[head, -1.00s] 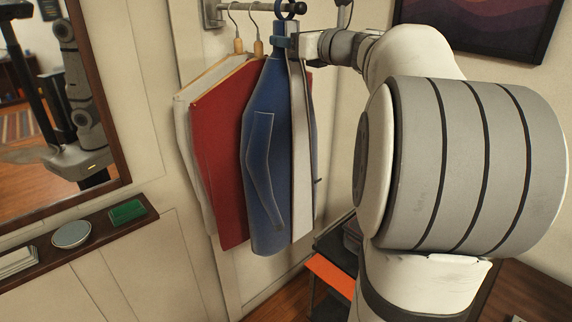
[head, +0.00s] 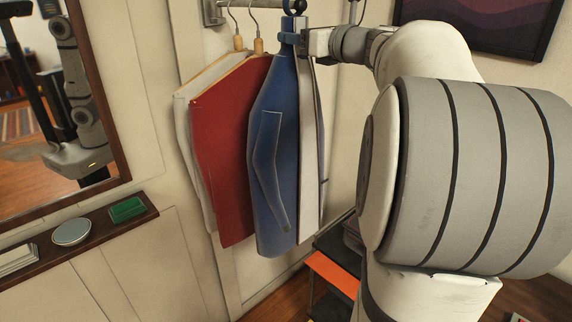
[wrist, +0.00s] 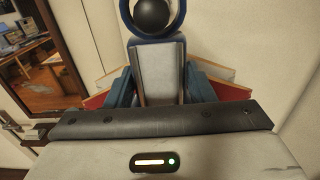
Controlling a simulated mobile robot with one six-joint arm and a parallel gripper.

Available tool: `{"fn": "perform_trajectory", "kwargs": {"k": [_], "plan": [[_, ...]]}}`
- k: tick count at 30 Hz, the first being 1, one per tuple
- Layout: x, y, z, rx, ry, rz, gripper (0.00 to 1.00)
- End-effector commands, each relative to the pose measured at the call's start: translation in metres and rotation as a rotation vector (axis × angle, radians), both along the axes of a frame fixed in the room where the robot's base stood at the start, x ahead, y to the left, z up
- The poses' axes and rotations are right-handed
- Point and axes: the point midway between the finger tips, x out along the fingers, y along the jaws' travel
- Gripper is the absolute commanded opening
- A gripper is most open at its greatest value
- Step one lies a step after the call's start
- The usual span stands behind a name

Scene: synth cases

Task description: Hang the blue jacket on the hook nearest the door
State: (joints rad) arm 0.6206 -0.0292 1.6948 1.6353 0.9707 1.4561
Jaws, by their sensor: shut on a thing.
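The blue jacket (head: 272,160) hangs down in the head view, with a pale strip along its right side. My gripper (head: 300,42) is shut on it near its top, from the right. A blue loop at the jacket's top shows in the wrist view (wrist: 129,22); there it frames a dark ball. The same dark ball (head: 298,5) ends a metal rail (head: 262,4) at the top of the head view. I cannot tell whether the loop is around the rail or only lines up with it. My fingertips are partly hidden. No separate hooks are clear.
A red garment (head: 222,150) and a white one (head: 196,150) hang on the rail left of the jacket. A mirror (head: 50,110) and a ledge with a green block (head: 127,209) are at left. A dark stand with an orange edge (head: 333,273) is below right.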

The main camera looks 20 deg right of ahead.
Motion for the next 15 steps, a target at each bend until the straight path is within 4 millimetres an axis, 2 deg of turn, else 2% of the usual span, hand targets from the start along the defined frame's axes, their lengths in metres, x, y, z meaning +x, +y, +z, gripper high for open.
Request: {"fn": "perform_trajectory", "kwargs": {"k": [15], "plan": [[-0.024,-0.009,0.001,0.000,-0.002,-0.001,0.17]]}}
